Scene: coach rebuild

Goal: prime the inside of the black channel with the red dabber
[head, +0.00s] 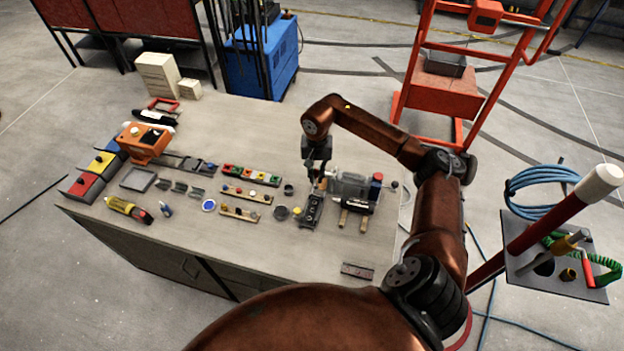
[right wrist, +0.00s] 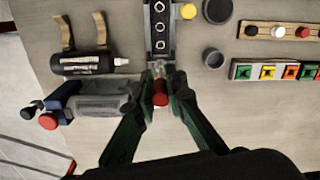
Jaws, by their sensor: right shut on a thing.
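My right gripper (head: 317,178) is shut on the red dabber. In the right wrist view the gripper (right wrist: 161,97) has its fingers on both sides of the dabber's red body (right wrist: 160,93), and a pale tip points toward the channel. The black channel (head: 311,212) lies on the table just in front of the gripper. It also shows in the right wrist view (right wrist: 160,30), with several round light-rimmed spots along its floor. The dabber's tip is at the channel's near end in that view; I cannot tell whether they touch. My left gripper is not in view.
Right of the channel in the head view are a grey machine (head: 352,185) with a red knob and a black bottle (head: 355,203) on wooden supports. Left are dark round cups (head: 281,212) and strips of coloured parts (head: 251,175). The table's front middle is clear.

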